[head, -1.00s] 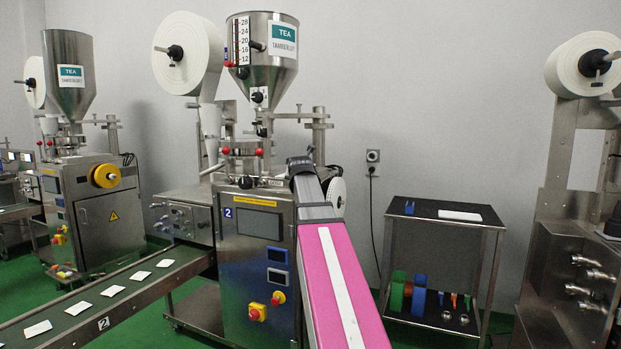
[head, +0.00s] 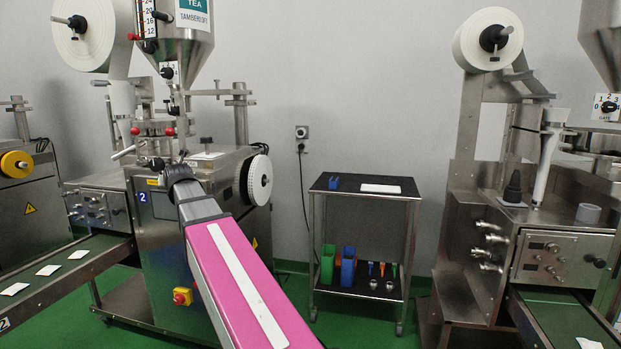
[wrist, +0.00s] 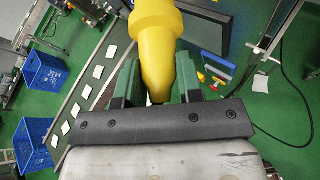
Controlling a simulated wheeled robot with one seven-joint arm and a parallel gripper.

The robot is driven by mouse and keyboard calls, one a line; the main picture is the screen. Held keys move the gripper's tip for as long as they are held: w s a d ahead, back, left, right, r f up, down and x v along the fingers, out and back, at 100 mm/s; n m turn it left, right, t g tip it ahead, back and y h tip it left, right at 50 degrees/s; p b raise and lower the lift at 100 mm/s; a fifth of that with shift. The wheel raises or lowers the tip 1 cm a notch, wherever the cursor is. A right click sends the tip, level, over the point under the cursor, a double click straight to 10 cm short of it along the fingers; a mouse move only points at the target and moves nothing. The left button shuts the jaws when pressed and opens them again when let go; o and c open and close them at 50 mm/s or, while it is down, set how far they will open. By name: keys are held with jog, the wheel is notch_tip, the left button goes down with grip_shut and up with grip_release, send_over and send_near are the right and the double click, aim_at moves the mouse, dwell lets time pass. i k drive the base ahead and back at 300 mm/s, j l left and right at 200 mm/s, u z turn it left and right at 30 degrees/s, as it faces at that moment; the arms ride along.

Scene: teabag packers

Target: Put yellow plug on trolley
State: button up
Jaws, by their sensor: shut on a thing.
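The yellow plug (wrist: 155,45) is a smooth, tapered piece in the wrist view, with a wider upper part and a rounded narrow end. My gripper (wrist: 157,82) is shut on it, with green fingers on both sides. In the head view the gripper's tip is small and dark beyond my pink arm, and I cannot make out the plug there. The trolley (head: 408,193) stands against the back wall, right of my arm and apart from it. Its dark top holds a small blue piece (head: 334,183) and a white slab (head: 380,188).
Machine 2 (head: 165,215) stands beside my arm. Another machine (head: 465,215) stands right of the trolley. The trolley's lower shelf holds green (head: 328,263) and blue (head: 348,266) bins and small parts. Green floor (head: 300,310) shows before the trolley. Blue crates (wrist: 45,82) lie below in the wrist view.

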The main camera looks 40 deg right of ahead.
aim_at(347, 177)
jog(key=i+j, duration=0.1)
jog(key=j, duration=0.2)
jog(key=j+z, duration=0.15)
jog(key=j, duration=0.2)
jog(key=k+z, duration=0.1)
jog(key=z, duration=0.25)
jog(key=l+z, duration=0.15)
jog(key=i+l+z, duration=0.35)
jog(key=i, duration=0.35)
jog(key=i+l+z, duration=0.3)
jog(key=i, duration=0.45)
jog(key=i+z, duration=0.35)
jog(key=i, duration=0.4)
